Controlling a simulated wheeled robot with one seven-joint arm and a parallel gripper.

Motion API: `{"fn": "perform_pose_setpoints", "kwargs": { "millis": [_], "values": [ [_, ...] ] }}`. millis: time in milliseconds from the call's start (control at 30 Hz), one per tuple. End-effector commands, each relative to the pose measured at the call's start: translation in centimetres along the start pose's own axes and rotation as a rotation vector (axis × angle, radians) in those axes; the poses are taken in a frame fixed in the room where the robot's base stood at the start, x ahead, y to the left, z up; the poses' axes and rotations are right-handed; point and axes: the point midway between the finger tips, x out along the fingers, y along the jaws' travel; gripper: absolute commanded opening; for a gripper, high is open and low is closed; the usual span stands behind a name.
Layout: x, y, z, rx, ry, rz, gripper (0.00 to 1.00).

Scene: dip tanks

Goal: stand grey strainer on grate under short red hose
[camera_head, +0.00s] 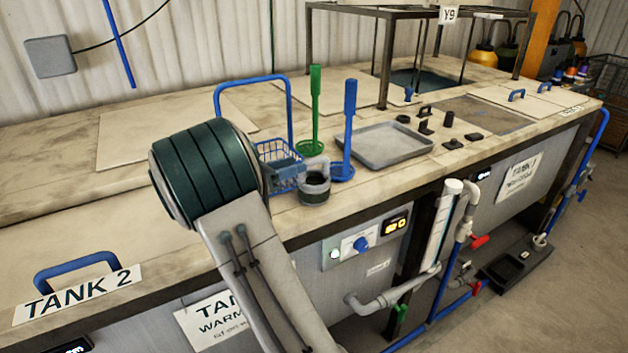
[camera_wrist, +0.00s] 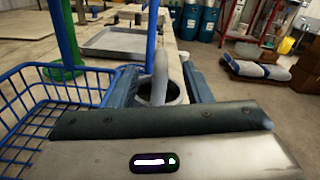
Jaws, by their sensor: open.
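A green long-handled tool (camera_head: 314,110) and a blue one (camera_head: 349,130) stand behind the strainer. A grey tray (camera_head: 383,147) lies to the right, then several small black parts. A dark-framed stand (camera_head: 386,60) rises at the back. The worktop's front edge is close to the strainer.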

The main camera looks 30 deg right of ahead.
Motion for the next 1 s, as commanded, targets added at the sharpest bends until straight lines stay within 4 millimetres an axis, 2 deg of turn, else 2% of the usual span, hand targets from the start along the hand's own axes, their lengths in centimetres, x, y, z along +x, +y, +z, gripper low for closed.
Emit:
{"fn": "perform_pose_setpoints", "kwargs": {
  "millis": [33, 133, 433, 700, 933, 967, 1000],
  "values": [
    [0.1, 0.1, -0.9, -0.004, 0.0, -0.001, 0.45],
    [1.6, 0.0, -0.6, 0.001, 0.002, -0.004, 0.45],
    [3.5, 0.1, -0.7, 0.002, 0.001, -0.002, 0.45],
    [7.3, 0.0, -0.6, 0.002, 0.002, -0.003, 0.45],
    [7.6, 0.1, -0.8, 0.003, 0.002, 0.0, 0.45],
    [7.6, 0.1, -0.8, 0.003, 0.002, 0.0, 0.39],
    [7.6, 0.1, -0.8, 0.003, 0.002, 0.0, 0.28]
  ]
}}
